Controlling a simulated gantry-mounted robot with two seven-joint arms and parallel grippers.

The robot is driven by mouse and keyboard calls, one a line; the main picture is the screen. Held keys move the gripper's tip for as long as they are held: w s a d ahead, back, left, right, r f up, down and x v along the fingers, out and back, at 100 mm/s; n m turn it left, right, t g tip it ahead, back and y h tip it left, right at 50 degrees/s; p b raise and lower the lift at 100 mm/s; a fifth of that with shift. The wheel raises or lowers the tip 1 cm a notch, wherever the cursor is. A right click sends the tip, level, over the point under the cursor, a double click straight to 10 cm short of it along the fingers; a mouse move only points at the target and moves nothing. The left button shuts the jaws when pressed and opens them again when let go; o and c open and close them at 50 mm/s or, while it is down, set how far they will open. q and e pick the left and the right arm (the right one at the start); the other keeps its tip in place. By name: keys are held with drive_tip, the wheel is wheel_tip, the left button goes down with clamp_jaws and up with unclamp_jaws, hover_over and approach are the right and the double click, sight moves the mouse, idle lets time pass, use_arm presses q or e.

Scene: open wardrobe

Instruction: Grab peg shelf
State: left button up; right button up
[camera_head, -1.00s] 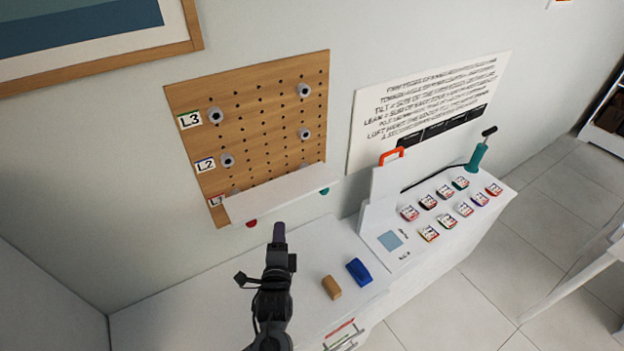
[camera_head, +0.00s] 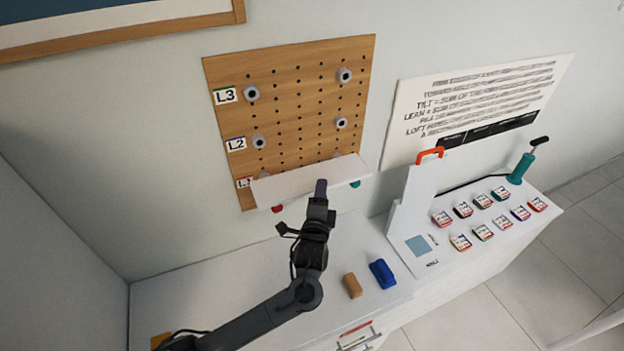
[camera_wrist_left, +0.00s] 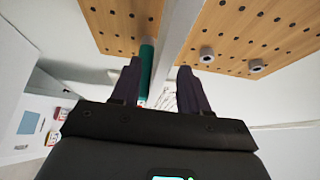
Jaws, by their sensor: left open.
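The white peg shelf (camera_head: 300,184) hangs on the wooden pegboard (camera_head: 298,110) at the L1 level, with a red end (camera_head: 277,208) and a teal end (camera_head: 355,184) showing below its front edge. My left gripper (camera_head: 320,190) is at the shelf's front edge, right of its middle, and overlaps it in the head view. In the left wrist view my open fingers (camera_wrist_left: 160,88) point toward the shelf's white board (camera_wrist_left: 182,38). The board and a teal cylinder (camera_wrist_left: 147,62) appear in line with the gap between the fingers; I cannot tell contact. My right gripper is out of view.
Grey round pegs (camera_head: 345,75) sit higher on the pegboard. Below is a white counter (camera_head: 235,268) with a tan block (camera_head: 352,285) and a blue block (camera_head: 382,273). At right stand a white panel with an orange handle (camera_head: 430,153), several small labelled blocks and a teal-handled tool (camera_head: 522,166).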

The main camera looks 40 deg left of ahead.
sight(312, 179)
use_arm(q)
drive_tip(key=shift+x, duration=2.4)
drive_tip(key=shift+r, duration=0.1)
clamp_jaws()
